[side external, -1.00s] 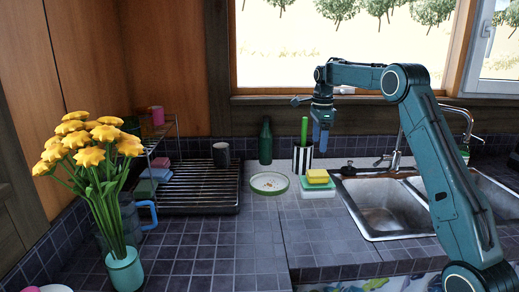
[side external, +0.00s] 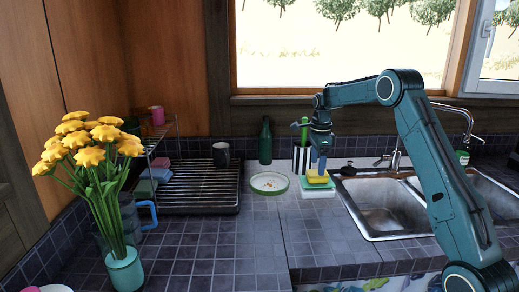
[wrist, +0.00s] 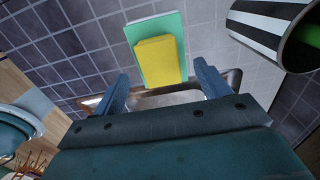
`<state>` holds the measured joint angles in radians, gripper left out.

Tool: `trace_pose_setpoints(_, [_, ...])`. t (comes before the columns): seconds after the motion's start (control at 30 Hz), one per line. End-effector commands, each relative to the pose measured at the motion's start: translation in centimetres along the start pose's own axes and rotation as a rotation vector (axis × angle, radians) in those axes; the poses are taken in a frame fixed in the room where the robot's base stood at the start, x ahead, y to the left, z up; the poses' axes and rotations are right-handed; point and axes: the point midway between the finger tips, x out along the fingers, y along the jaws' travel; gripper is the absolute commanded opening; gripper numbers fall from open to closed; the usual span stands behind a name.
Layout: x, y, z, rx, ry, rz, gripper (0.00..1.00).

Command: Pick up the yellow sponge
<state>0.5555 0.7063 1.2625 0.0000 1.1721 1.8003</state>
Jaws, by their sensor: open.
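The yellow sponge (side external: 317,177) lies on top of a green and white sponge (side external: 318,190) on the tiled counter, left of the sink. In the wrist view the yellow sponge (wrist: 157,62) shows between and ahead of the two blue fingers, with the green sponge (wrist: 140,29) under it. My gripper (side external: 320,168) is just above and at the yellow sponge, pointing down. In the wrist view my gripper (wrist: 161,85) is open, one finger on each side of the sponge's line. I cannot tell whether a finger touches it.
A striped cup (side external: 302,160) with a green handle stands close behind the sponges. A plate (side external: 270,183) lies to their left, a green bottle (side external: 265,141) behind it. The sink (side external: 385,208) is to the right.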

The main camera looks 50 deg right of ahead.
Motion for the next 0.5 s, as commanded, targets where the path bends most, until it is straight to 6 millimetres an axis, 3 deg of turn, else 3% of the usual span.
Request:
trace_pose_setpoints(0.3, [3.6,0.1,-0.3,0.0,0.0,0.002,0.75])
trace_pose_setpoints(0.5, [4.1,0.1,-0.2,0.0,0.0,0.0,0.75])
